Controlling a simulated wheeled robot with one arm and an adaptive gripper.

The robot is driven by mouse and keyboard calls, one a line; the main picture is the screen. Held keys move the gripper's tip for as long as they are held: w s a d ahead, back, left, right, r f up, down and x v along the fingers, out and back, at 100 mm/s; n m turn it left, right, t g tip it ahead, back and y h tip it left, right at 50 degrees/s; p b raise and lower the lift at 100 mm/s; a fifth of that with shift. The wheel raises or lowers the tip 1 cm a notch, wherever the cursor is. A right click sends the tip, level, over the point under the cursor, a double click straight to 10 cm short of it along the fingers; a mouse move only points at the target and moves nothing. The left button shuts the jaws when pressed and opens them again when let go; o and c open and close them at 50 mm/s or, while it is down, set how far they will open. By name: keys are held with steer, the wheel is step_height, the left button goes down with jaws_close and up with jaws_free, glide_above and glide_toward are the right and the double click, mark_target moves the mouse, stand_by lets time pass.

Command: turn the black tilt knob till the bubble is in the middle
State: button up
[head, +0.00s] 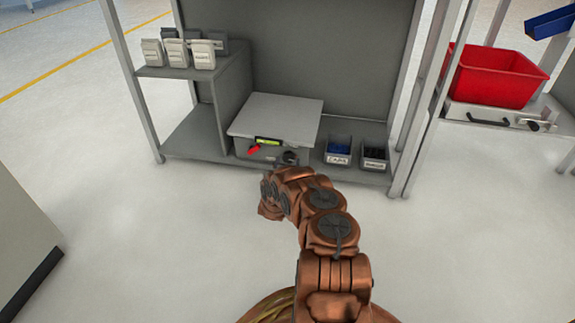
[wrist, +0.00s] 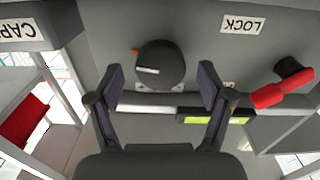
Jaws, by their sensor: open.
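The black tilt knob (wrist: 160,65) with a white pointer line is on the grey front panel of the fixture in the wrist view. My gripper (wrist: 160,85) is open, with its two dark fingers on either side of the knob's lower part; I cannot tell whether they touch it. The yellow-green level vial (wrist: 205,119) is partly behind the right finger. The vial also shows in the head view (head: 267,140) on the front of the flat-topped fixture (head: 277,116). The bubble's place is too small to read. In the head view my arm's end largely hides the knob.
A red lever (wrist: 284,89) sits beside a LOCK label (wrist: 242,23), right of the knob in the wrist view. Two small bins (head: 338,150) (head: 374,155) stand right of the fixture. White containers (head: 177,53) are on the left shelf. A red crate (head: 497,76) is far right.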

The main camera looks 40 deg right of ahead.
steer(key=shift+w+d, duration=0.15)
steer(key=shift+d, duration=0.05)
steer(key=shift+c, duration=0.2)
steer(key=c, duration=1.1)
steer(key=shift+n, duration=0.4)
